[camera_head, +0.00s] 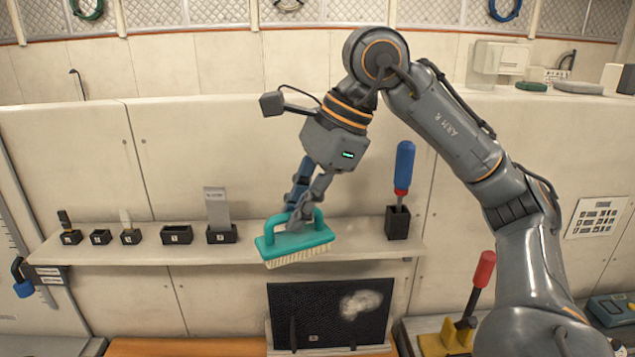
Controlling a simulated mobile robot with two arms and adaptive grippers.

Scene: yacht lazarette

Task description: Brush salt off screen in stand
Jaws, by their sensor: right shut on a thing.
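My right gripper (300,207) is shut on the handle of a teal brush (290,242). The brush's pale bristles point down, in front of the shelf edge. Below and to the right of the brush is a dark screen (325,318), upright in a stand (268,335). A whitish salt patch (361,304) lies on the upper right of the screen. The bristles are above the screen's top edge and appear apart from it. My left gripper is not in view.
A shelf (150,252) behind holds several small black holders, a grey upright tool (217,207) and a blue-handled tool (404,168) in a black block. A red-handled tool (482,270) on a yellow base (440,341) stands right of the screen.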

